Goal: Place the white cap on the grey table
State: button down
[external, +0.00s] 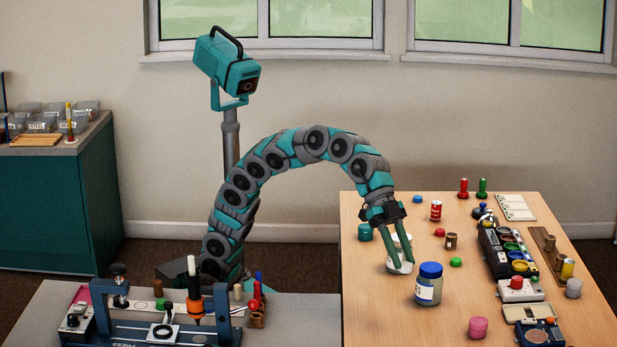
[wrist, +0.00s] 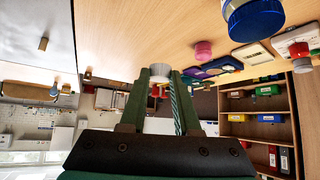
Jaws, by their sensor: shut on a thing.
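My gripper (external: 400,268) is low over the wooden table, fingers pointing down and shut on the white cap (external: 400,266). In the wrist view the cap (wrist: 160,69) shows between the fingertips of my gripper (wrist: 158,78). I cannot tell whether the cap touches the wooden top. The grey table (external: 300,312) is at the lower left in the external view. Its right part is bare, and a rig with tools stands on its left part.
On the wooden table (external: 375,325), a blue-lidded jar (external: 429,285) stands just right of my gripper. A pink cap (external: 478,327) is near the front.

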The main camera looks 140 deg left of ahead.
jog(key=s+d+f+n+y, duration=0.2)
jog(key=s+f+n, duration=0.1)
jog(key=s, duration=0.6)
jog(key=shift+s+d+f+y, duration=0.15)
jog(key=shift+d+f+y, duration=0.05)
jog(key=shift+y, duration=0.1)
jog(key=shift+a, duration=0.1)
